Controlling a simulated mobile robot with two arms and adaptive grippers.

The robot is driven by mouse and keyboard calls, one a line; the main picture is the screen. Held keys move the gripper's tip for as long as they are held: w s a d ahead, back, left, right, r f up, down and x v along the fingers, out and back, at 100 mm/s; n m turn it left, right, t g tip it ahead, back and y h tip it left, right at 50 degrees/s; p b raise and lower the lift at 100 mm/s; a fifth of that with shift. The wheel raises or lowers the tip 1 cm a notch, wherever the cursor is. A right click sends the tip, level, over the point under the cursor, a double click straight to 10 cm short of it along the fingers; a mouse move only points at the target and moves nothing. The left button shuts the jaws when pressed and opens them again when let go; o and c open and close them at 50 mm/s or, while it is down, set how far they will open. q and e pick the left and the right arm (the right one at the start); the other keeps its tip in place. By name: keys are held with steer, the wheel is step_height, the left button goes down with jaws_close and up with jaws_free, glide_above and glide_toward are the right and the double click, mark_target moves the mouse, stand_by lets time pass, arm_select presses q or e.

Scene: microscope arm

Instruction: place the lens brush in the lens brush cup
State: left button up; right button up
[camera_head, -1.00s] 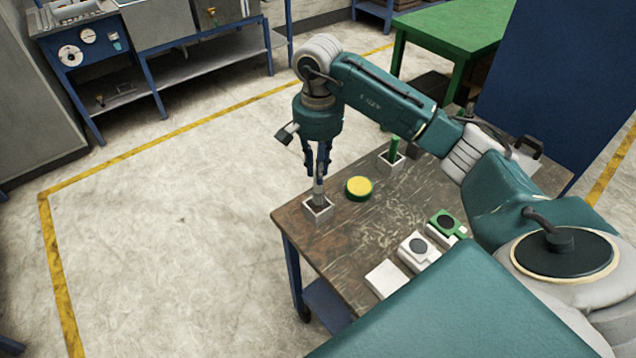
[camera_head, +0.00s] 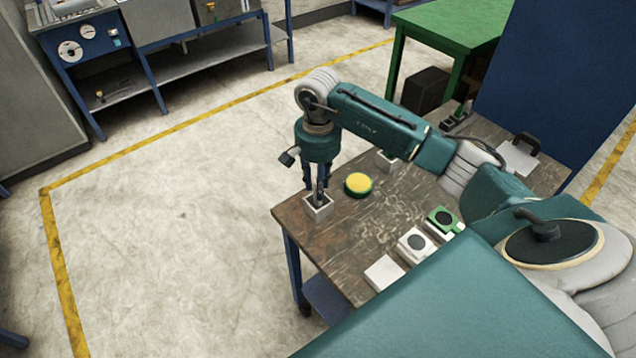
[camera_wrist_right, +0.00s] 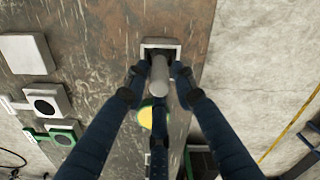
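The lens brush (camera_wrist_right: 160,78) has a pale grey, round handle and stands roughly upright in the wrist view. Its lower end reaches into the small white square cup (camera_head: 319,209) at the table's left corner. The cup's rim and dark inside also show in the wrist view (camera_wrist_right: 148,44). My right gripper (camera_head: 319,188) is low over this cup. Its fingertips are on both sides of the handle and appear closed on it. The brush's lower tip is hidden inside the cup. My left gripper is in neither current view.
A yellow-topped green round item (camera_head: 358,184) lies right of the cup. A second white cup (camera_head: 388,163) stands behind, partly covered by my arm. White and green devices (camera_head: 415,245) and a pale square block (camera_head: 384,276) lie along the table (camera_head: 345,240) nearer me.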

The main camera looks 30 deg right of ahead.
steer(key=shift+r, duration=0.15)
steer(key=shift+r, duration=0.2)
step_height(320, 180, up, 12)
steer(key=b, duration=0.3)
steer(key=shift+f, duration=0.15)
stand_by(0.4)
